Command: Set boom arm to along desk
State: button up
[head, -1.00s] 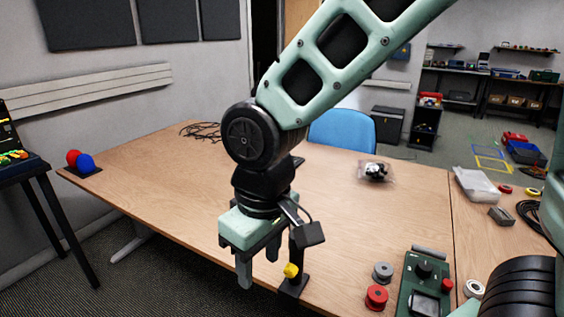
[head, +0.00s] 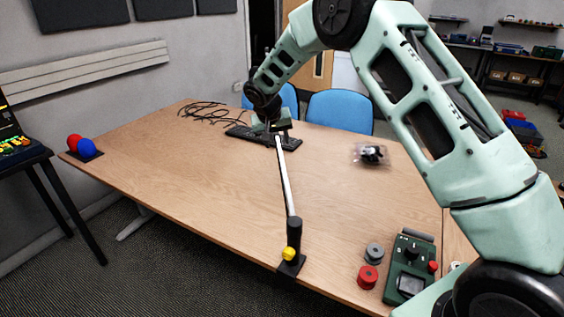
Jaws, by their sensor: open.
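The boom arm (head: 285,178) is a thin pale rod. It runs from a black upright post (head: 293,237) with a yellow knob (head: 289,254), clamped at the desk's front edge, across the desk toward the back. My gripper (head: 272,136) is at the rod's far end, over the back part of the desk. It is open, but small and dark here, and its fingertips are hard to make out. I cannot tell whether the fingers touch or straddle the rod. The wooden desk (head: 190,190) lies beneath.
A black keyboard (head: 245,134) and loose cables (head: 205,113) lie near the back. A clear bag (head: 370,154) lies right of the rod. Red (head: 367,277) and grey (head: 374,253) spools and a green control box (head: 408,268) stand at front right. The desk's left middle is clear.

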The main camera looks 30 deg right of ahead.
aim_at(281, 161)
jog(key=p+x, duration=0.3)
jog(key=x, duration=1.1)
jog(key=shift+a, duration=0.1)
jog(key=shift+s, duration=0.1)
grip_shut()
